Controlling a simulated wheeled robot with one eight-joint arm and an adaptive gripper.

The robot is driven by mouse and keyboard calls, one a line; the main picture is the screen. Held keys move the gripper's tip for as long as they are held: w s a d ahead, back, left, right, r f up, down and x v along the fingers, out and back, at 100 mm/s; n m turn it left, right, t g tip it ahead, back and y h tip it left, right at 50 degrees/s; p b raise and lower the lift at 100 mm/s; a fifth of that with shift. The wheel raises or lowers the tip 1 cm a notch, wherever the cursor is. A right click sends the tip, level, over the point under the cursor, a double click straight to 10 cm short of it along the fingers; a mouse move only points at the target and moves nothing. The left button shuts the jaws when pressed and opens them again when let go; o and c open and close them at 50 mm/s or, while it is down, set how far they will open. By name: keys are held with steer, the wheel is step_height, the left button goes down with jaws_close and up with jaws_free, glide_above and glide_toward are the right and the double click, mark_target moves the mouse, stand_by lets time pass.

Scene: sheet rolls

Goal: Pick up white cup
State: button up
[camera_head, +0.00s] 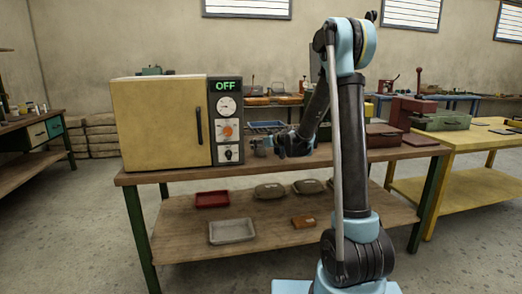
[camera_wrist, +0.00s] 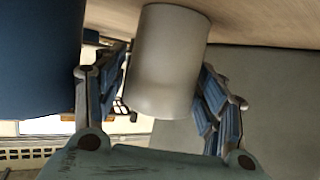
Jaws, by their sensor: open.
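The white cup (camera_wrist: 168,60) is in the wrist view, a plain pale cylinder touching the wooden table surface (camera_wrist: 265,22), which fills the top of that picture. My gripper (camera_wrist: 163,85) is open, with one blue-padded finger on each side of the cup. The right finger is very close to the cup's side; I cannot tell whether it touches. A small gap shows by the left finger. In the head view my gripper (camera_head: 262,145) is low over the workbench (camera_head: 280,164), right of the oven. I cannot make out the cup there.
A dark blue rounded object (camera_wrist: 38,60) stands close left of the left finger in the wrist view. In the head view a yellow oven (camera_head: 160,124) reading OFF stands at left, with a blue tray (camera_head: 267,126) behind my gripper. A brown box (camera_head: 383,136) is at right.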

steer(key=shift+w+a+f, duration=0.1)
steer(key=shift+w+a, duration=0.05)
steer(key=shift+w, duration=0.05)
steer(key=c, duration=0.9)
steer(key=shift+o, duration=0.2)
